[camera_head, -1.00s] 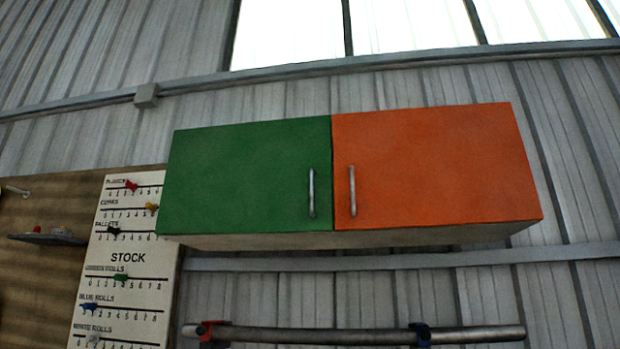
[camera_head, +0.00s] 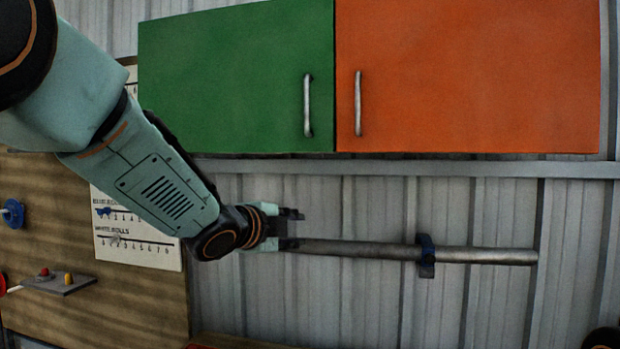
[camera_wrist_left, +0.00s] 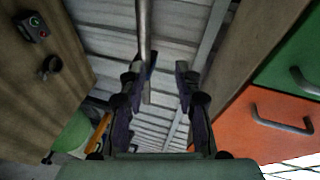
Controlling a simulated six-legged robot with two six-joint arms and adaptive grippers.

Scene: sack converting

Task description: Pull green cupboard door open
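The green cupboard door (camera_head: 225,85) is shut, flush beside the orange door (camera_head: 470,80). Its upright metal handle (camera_head: 308,105) is near its right edge. My left gripper (camera_head: 296,228) is below the green door and its handle, pointing right, with its fingers apart and apparently nothing between them. In the left wrist view the fingers (camera_wrist_left: 167,72) are also spread. There the green door (camera_wrist_left: 296,58) and its handle (camera_wrist_left: 304,82) show at the right edge, off to the side of the fingers. My right gripper is not seen.
A wooden board (camera_head: 150,295) with a white stock chart (camera_head: 140,250) is at left. Space in front of both doors looks clear.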

